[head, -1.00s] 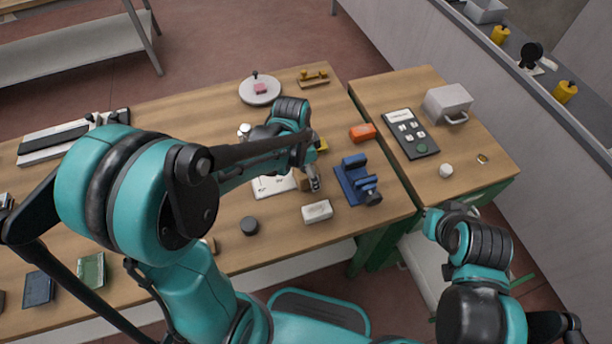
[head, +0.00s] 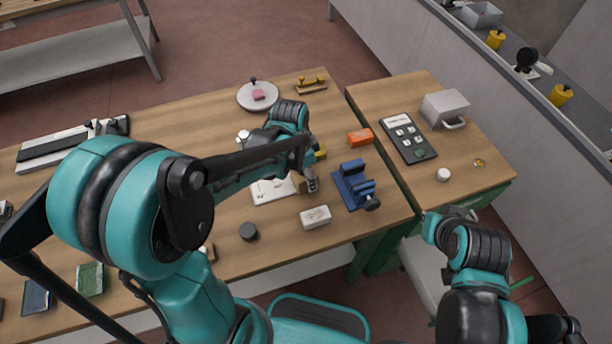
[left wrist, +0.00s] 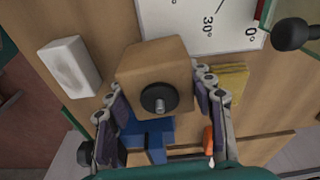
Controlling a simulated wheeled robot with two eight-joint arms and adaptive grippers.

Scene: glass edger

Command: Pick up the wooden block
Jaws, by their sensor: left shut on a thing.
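The wooden block (left wrist: 150,66) is a small tan cube with a black round disc and a pale stud on one face. In the left wrist view it sits between the two fingers of my left gripper (left wrist: 160,92), which is shut on it. In the head view the block (head: 302,186) is mostly hidden by my left gripper (head: 309,181), beside the white sheet with angle marks (head: 270,191). I cannot tell whether the block is clear of the tabletop. My right arm's end (head: 437,222) is at the lower right, away from the block; its fingers are not clearly visible.
The blue vise (head: 352,180) stands just right of my left gripper. A white block (head: 315,217) and a black puck (head: 249,231) lie nearer the front edge. An orange object (head: 360,137) and a yellow piece (head: 321,154) lie behind. A second table (head: 472,190) adjoins at right.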

